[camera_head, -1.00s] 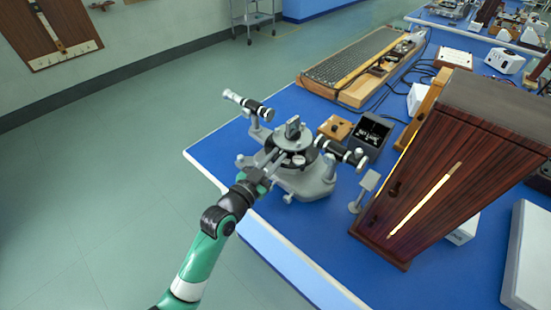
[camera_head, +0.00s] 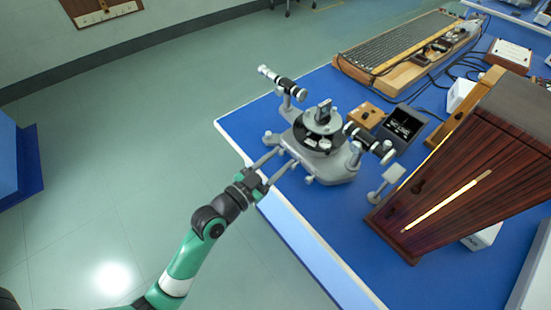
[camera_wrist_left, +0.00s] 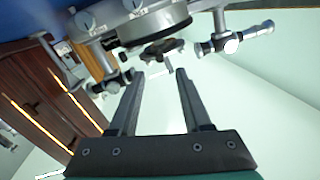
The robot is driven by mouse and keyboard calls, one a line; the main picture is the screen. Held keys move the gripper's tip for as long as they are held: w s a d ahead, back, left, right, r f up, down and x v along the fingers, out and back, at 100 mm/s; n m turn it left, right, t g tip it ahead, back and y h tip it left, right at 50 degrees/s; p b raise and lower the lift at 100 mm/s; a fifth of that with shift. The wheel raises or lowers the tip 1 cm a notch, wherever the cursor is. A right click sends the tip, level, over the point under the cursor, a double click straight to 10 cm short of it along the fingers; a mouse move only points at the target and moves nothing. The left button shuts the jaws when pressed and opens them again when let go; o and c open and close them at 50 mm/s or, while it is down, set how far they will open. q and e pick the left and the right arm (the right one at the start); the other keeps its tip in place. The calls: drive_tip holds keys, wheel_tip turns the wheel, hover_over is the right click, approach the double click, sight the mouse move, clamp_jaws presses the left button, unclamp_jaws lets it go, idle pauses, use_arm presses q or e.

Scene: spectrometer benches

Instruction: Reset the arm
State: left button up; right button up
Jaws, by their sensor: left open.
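My left arm comes in from the lower left in the head view, with green and black links. My left gripper (camera_head: 274,167) is open, its two grey fingers apart at the near left edge of the blue bench. The grey spectrometer (camera_head: 318,135) stands just beyond the fingertips on the bench. In the left wrist view the open fingers (camera_wrist_left: 160,75) point toward the spectrometer's underside and knobs (camera_wrist_left: 152,32), with nothing between them. Whether a fingertip touches the instrument I cannot tell. My right gripper is not in view.
A tall dark wooden box (camera_head: 470,165) with a glowing slit stands at the right of the bench. A small wooden block (camera_head: 366,115) and a black open box (camera_head: 404,122) sit behind the spectrometer. A long grating-like board (camera_head: 400,45) lies farther back.

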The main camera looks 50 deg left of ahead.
use_arm(q)
drive_tip(key=shift+s, duration=0.85)
